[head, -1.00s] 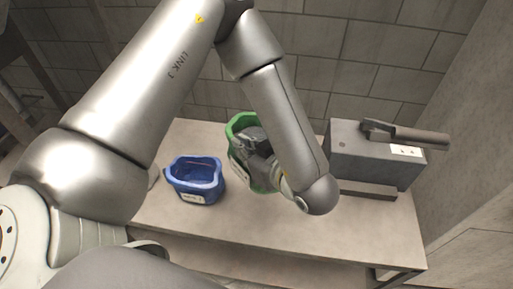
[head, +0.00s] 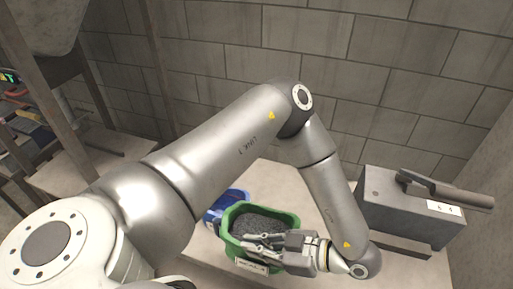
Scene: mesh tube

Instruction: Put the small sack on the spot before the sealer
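A blue sack (head: 214,211) stands behind and to the left, partly covered by the green one. The grey sealer (head: 408,218) with its dark lever stands at the right. My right gripper is out of view.
The pale bench (head: 262,178) is bare behind the sacks. A low dark bar (head: 402,245) runs along the sealer's front. My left forearm hides part of the bench. A block wall closes the back; a shelf frame stands at the left.

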